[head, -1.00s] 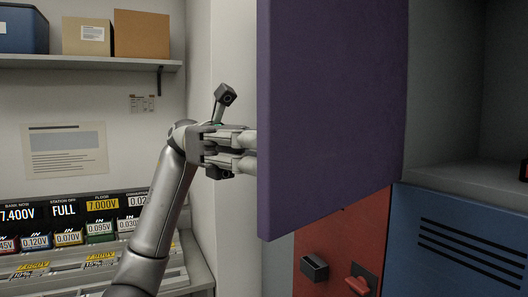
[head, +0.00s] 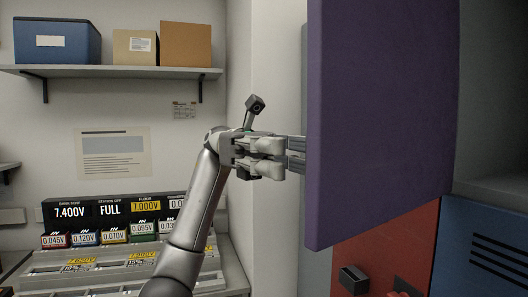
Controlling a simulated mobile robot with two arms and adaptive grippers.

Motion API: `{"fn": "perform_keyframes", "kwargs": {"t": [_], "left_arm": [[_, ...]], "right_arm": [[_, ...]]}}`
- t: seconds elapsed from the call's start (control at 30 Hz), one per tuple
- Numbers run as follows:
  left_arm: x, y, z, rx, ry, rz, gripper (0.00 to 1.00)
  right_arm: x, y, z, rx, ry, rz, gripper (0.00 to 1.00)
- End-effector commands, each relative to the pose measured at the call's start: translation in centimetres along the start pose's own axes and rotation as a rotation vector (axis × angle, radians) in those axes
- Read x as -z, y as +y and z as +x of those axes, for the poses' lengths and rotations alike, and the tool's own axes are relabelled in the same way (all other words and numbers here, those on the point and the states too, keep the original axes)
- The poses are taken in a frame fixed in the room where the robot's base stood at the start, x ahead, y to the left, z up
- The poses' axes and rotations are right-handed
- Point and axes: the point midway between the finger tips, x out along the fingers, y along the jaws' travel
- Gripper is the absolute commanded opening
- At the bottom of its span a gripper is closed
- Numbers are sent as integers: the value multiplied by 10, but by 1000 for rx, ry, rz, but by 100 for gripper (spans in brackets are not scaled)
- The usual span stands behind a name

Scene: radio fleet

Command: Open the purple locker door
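The purple locker door (head: 375,120) stands swung out from the lockers on the right of the head view. An open grey compartment (head: 495,90) shows to its right. My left gripper (head: 297,154) is at the door's left edge, with its fingers pointing right. The fingertips are partly hidden at or behind the door, so I cannot tell whether they touch it or how far apart they are. My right gripper is not in view.
A red locker door (head: 392,250) and a blue locker door (head: 485,245) are below. A charging station (head: 110,215) stands at lower left. A shelf (head: 120,72) above it holds a blue bin (head: 57,42) and cardboard boxes (head: 186,44).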

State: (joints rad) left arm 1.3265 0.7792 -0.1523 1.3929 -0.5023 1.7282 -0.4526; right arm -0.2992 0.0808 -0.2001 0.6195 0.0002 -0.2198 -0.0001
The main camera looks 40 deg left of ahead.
Motion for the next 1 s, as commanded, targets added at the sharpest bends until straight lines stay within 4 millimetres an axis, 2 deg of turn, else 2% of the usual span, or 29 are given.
{"fn": "perform_keyframes", "kwargs": {"t": [0.2,0.4,0.6,1.0], "left_arm": [[-1,0,-36,-2,-3,0,32],[-1,0,-59,-1,-1,0,32],[0,0,-69,-1,-1,0,32],[0,0,-71,0,1,0,32]], "right_arm": [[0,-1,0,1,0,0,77],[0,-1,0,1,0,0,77],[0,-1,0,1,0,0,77],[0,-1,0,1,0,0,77]]}}
